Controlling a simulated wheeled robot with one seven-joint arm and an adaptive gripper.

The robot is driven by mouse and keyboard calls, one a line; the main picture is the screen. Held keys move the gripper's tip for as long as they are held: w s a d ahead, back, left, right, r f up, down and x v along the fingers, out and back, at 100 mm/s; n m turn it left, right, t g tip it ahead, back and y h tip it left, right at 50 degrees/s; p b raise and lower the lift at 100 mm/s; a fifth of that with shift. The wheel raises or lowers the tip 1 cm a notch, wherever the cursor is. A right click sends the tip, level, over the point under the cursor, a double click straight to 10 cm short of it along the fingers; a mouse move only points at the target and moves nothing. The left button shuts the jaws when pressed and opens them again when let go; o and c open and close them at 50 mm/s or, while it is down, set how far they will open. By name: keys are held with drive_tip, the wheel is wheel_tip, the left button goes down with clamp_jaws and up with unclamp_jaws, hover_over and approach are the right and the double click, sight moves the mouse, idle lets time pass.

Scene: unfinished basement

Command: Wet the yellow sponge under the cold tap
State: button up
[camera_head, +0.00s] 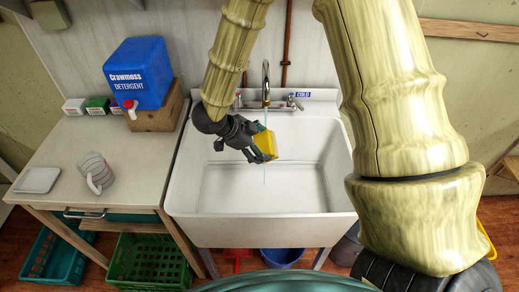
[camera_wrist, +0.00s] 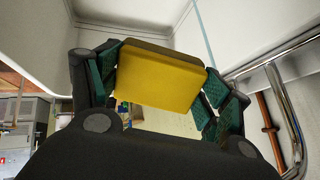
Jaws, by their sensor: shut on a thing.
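The yellow sponge (camera_head: 269,142) is held over the white sink basin (camera_head: 225,180). It fills the middle of the wrist view (camera_wrist: 160,80), with a darker layer along its upper edge. My gripper (camera_head: 260,150) is shut on the sponge, with teal finger pads at its two ends. The tap (camera_head: 266,85) stands at the back of the sink, and a thin stream (camera_head: 265,118) falls from it. In the wrist view the stream (camera_wrist: 203,38) runs down to the sponge's right corner; I cannot tell whether it touches. The cold handle (camera_head: 293,102) sits beside a "COLD" label (camera_head: 303,94).
A bench (camera_head: 130,165) left of the sink bears a blue detergent container (camera_head: 138,75) on a wooden block (camera_head: 155,115), several small boxes (camera_head: 97,106), a striped mug (camera_head: 96,172) and a pale pad (camera_head: 38,180). Green crates (camera_head: 148,260) stand below. The basin around the sponge is clear.

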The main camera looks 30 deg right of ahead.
sight(260, 137)
drive_tip(key=shift+w+d+f, duration=0.15)
drive_tip(key=shift+w+d, duration=0.35)
drive_tip(key=shift+w, duration=0.25)
drive_tip(key=shift+w+d, duration=0.5)
drive_tip(key=shift+w, duration=0.3)
drive_tip(key=shift+w+d+f+p, duration=0.2)
drive_tip(key=shift+w+d+p, duration=0.1)
drive_tip(key=shift+w, duration=0.15)
drive_tip(key=shift+w+d+f+p, duration=0.15)
drive_tip(key=shift+w+d+p, duration=0.15)
drive_tip(key=shift+w, duration=0.15)
idle(0.3)
drive_tip(key=s+a+r+p, duration=0.3)
drive_tip(key=s+a, duration=0.2)
drive_tip(key=s, duration=0.3)
drive_tip(key=shift+s+a, duration=0.15)
drive_tip(key=shift+s, duration=0.15)
idle(0.8)
idle(1.3)
